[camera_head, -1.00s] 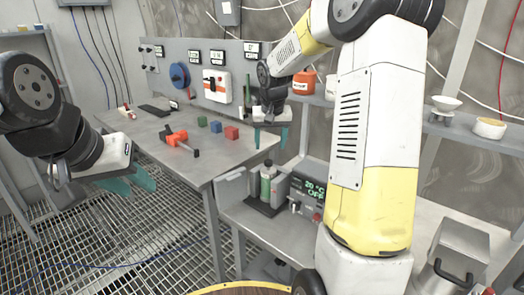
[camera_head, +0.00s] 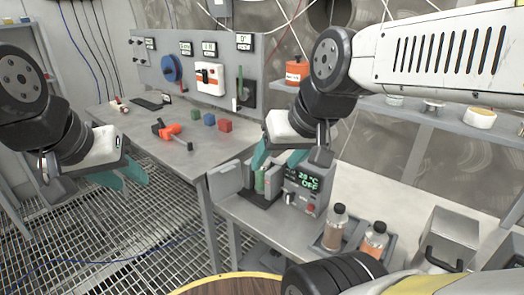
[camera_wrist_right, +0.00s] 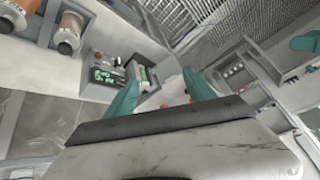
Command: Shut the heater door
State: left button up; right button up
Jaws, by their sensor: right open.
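The heater (camera_head: 305,190) stands on the lower counter, its panel showing a green "20 °C OFF" readout and red button. In the wrist view the heater (camera_wrist_right: 103,75) lies beyond the open teal fingers (camera_wrist_right: 160,90). My left gripper (camera_head: 137,186) is open and empty at the left, over the grated floor.
Two orange-brown bottles (camera_head: 335,228) stand in holders right of the heater, near a grey lidded box (camera_head: 450,238). The workbench (camera_head: 150,135) at the left holds coloured cubes and an orange tool. A shelf (camera_head: 430,118) runs behind my right arm.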

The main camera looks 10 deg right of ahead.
aim_at(223, 181)
jog(key=z, duration=0.8)
jog(key=i+j+z, duration=0.1)
jog(key=j+z, duration=0.3)
jog(key=i+j+z, duration=0.1)
jog(key=z, duration=0.35)
jog(key=j+z, duration=0.8)
jog(key=k+j, duration=0.1)
jog(key=j, duration=0.3)
jog(key=j+z, duration=0.1)
jog(key=j, duration=0.3)
jog(key=k+j, duration=0.15)
jog(key=j, duration=0.2)
jog(key=k+j+z, duration=0.15)
jog(key=j, duration=0.6)
jog(key=k+l+z, duration=0.1)
jog(key=k, duration=0.2)
jog(key=k+l, duration=0.1)
jog(key=k, duration=0.25)
jog(key=z, duration=0.05)
